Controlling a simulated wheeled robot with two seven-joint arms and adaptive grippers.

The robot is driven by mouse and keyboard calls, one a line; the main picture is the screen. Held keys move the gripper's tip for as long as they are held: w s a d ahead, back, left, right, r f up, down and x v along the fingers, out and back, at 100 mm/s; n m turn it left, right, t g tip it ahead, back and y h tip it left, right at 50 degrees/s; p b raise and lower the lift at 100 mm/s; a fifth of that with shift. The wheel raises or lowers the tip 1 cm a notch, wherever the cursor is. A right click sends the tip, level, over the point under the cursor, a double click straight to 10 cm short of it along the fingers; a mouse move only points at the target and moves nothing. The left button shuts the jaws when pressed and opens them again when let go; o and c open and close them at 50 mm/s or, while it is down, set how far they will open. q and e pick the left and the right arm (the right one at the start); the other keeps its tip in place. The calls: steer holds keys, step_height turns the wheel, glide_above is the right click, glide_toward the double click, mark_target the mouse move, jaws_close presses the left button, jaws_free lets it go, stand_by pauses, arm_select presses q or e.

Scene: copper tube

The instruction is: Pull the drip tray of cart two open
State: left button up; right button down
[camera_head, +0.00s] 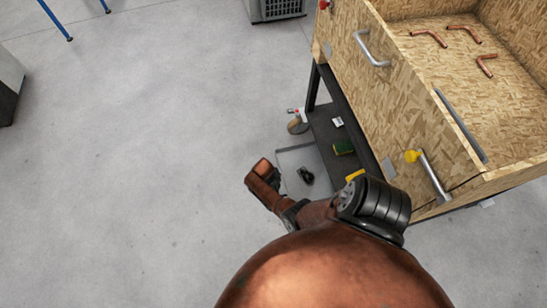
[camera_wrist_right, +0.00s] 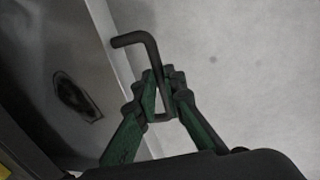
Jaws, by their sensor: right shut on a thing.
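The grey drip tray (camera_head: 286,157) sticks out to the left from the low dark shelf of the wooden cart in the head view. A small dark thing (camera_head: 306,175) lies in it. In the right wrist view the tray's pale rim (camera_wrist_right: 108,28) runs down beside a dark bent bar handle (camera_wrist_right: 134,38). My right gripper (camera_wrist_right: 160,92) is shut on this handle, with its green-padded fingers on either side of the bar. In the head view my right arm hides the gripper and the handle. My left gripper is in neither view.
The cart's wooden box (camera_head: 372,95) has metal handles and holds bent copper tubes (camera_head: 464,34). A caster (camera_head: 298,125) stands by the tray. A green and yellow block (camera_head: 343,146) lies on the low shelf (camera_head: 325,128). The floor (camera_head: 140,170) on the left is clear.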

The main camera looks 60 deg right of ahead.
steer(key=shift+w+a+f, duration=0.1)
steer(key=shift+a, duration=0.25)
steer(key=c, duration=2.3)
jaws_free()
steer(key=shift+w, duration=0.1)
step_height(320, 180, up, 12)
steer(key=w+a, duration=0.1)
steer(key=shift+w+a, duration=0.3)
steer(key=shift+f, duration=0.1)
